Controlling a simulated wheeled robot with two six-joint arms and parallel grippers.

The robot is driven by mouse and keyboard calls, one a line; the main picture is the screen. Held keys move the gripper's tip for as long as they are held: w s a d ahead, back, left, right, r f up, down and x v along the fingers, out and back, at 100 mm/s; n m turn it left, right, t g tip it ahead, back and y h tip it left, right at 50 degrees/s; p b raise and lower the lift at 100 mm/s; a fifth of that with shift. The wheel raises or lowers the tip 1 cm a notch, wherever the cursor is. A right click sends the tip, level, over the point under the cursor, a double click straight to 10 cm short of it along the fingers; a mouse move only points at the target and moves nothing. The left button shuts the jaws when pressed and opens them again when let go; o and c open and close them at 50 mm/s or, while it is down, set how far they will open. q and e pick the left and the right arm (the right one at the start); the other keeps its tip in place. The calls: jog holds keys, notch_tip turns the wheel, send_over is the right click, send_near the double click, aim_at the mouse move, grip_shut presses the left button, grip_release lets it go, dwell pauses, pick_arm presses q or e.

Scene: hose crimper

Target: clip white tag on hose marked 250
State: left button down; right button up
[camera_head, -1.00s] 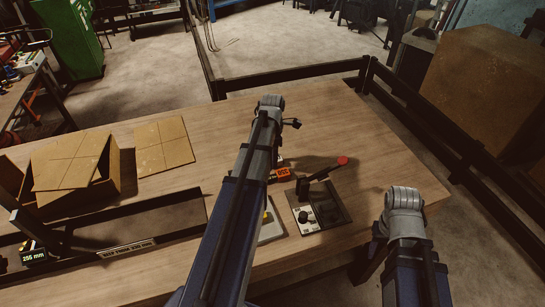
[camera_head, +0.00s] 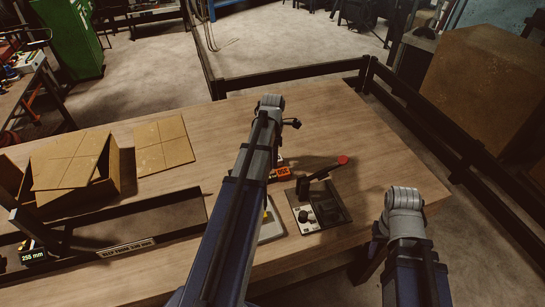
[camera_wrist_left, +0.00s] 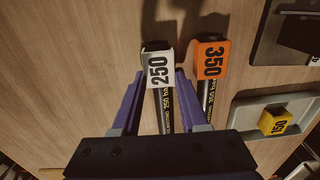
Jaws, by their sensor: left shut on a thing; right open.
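In the left wrist view my left gripper (camera_wrist_left: 159,84) is shut on the white tag (camera_wrist_left: 159,69) marked 250, one blue finger at each side. The tag lies in line over the upper end of the black hose marked 250 bar (camera_wrist_left: 167,110), whose dark tip shows above it. I cannot tell whether the tag is clipped on or just above the hose.
An orange 350 tag (camera_wrist_left: 211,59) sits on the neighbouring hose, close on the right. A yellow 150 tag (camera_wrist_left: 276,121) lies in a grey tray (camera_wrist_left: 246,106). A lever device (camera_head: 319,203) and open cardboard box (camera_head: 112,173) stand on the table. The table's far right is clear.

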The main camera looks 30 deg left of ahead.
pick_arm(q)
jog(key=shift+f, duration=0.1)
jog(key=shift+c, duration=1.8)
grip_release()
notch_tip(320, 180, up, 8)
jog(key=p, duration=0.8)
